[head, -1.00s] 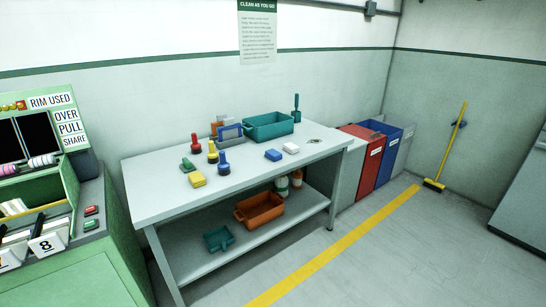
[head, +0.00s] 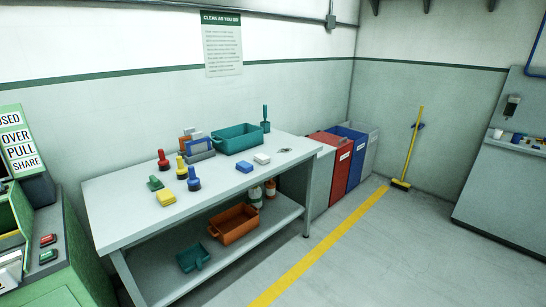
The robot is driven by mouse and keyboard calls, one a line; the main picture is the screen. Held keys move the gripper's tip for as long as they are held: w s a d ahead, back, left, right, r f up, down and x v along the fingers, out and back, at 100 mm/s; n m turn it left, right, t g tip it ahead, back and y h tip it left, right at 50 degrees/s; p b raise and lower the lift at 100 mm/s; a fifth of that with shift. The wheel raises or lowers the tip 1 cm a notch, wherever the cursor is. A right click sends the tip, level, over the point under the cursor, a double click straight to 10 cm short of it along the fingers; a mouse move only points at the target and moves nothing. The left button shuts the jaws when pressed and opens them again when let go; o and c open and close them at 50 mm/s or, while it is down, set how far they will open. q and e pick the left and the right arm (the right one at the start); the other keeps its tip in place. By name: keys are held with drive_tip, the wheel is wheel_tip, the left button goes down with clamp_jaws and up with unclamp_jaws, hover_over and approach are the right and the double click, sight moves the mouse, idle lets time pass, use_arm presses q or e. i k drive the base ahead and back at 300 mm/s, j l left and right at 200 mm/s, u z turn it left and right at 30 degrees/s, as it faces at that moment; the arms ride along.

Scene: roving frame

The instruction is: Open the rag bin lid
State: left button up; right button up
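A row of bins stands past the right end of the workbench, against the wall. A red bin (head: 331,168) and a blue bin (head: 357,160) have pale labels too small to read. A light grey bin (head: 319,183) stands partly behind the bench, and another grey bin (head: 371,148) is at the far end. I cannot tell which one is the rag bin, nor clearly whether the lids are shut. Neither of my grippers is in view.
The workbench (head: 112,207) holds a teal tub, brushes and blocks; its lower shelf bears an orange tub (head: 234,223). A yellow floor line (head: 318,248) runs before the bins. A broom (head: 410,150) leans on the wall. Floor right of the line is clear.

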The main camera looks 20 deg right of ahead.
sight(328, 137)
drive_tip(key=i+l, duration=0.2)
drive_tip(key=i+l+u, duration=0.1)
drive_tip(key=l, duration=0.35)
drive_tip(key=i+l, duration=0.4)
drive_tip(key=l, duration=0.25)
drive_tip(key=i+l+u, duration=0.1)
drive_tip(key=l, duration=0.25)
drive_tip(key=i+l, duration=0.2)
drive_tip(key=i+l+u, duration=0.1)
drive_tip(key=l, duration=0.35)
drive_tip(key=i+l, duration=0.25)
drive_tip(key=l, duration=0.2)
drive_tip(key=i+l+u, duration=0.1)
drive_tip(key=l, duration=0.35)
drive_tip(key=i+l+u, duration=0.1)
drive_tip(key=i+l, duration=0.2)
drive_tip(key=l, duration=0.2)
drive_tip(key=i+l, duration=0.2)
drive_tip(key=l, duration=0.25)
drive_tip(key=i+l+u, duration=0.1)
drive_tip(key=l, duration=0.4)
drive_tip(key=i+l, duration=0.3)
drive_tip(key=l, duration=0.2)
drive_tip(key=i+l+u, duration=0.15)
drive_tip(key=l, duration=0.35)
drive_tip(key=i+l, duration=0.15)
drive_tip(key=l, duration=0.4)
